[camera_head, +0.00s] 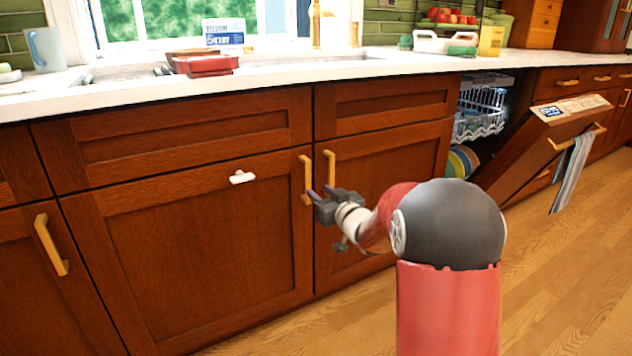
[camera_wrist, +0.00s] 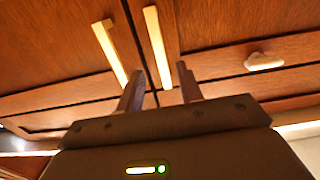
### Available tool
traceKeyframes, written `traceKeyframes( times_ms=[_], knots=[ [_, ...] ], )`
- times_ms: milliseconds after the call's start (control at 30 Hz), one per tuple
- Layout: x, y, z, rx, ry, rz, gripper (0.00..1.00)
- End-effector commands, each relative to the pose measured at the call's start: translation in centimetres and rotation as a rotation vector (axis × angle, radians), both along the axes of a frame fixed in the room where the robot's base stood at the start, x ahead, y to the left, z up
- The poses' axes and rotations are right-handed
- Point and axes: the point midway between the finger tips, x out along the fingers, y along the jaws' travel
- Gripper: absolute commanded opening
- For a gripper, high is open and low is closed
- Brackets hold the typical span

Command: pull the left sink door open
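The left sink door (camera_head: 200,245) is a shut brown wood panel with a yellow vertical handle (camera_head: 305,180) at its upper right. My gripper (camera_head: 318,192) is at the handle's lower end in the head view. In the wrist view my gripper (camera_wrist: 158,84) has its two fingers apart. The left door's handle (camera_wrist: 156,45) lines up between them. I cannot tell whether the fingers reach around it or stop short. The right sink door (camera_head: 385,170) is shut, its handle (camera_head: 329,172) just beside; it also shows in the wrist view (camera_wrist: 110,50).
The dishwasher door (camera_head: 540,150) hangs open at the right, with a striped towel (camera_head: 572,172). The counter (camera_head: 270,75) runs above. Wood floor (camera_head: 545,270) is clear at the right.

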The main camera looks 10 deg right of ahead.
Motion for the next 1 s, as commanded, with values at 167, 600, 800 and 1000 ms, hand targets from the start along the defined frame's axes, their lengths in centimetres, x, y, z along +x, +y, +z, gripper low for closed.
traceKeyframes(
  times_ms=[167,600,800,1000],
  knots=[
    [1.5,0.6,-0.1,0.006,-0.012,0.015,0.36],
    [7.2,2.4,-0.1,0.006,-0.010,0.011,0.36],
    [7.6,2.5,-0.1,0.005,-0.010,0.010,0.36],
    [7.5,2.5,-0.1,0.005,-0.010,0.010,0.27]
  ],
)
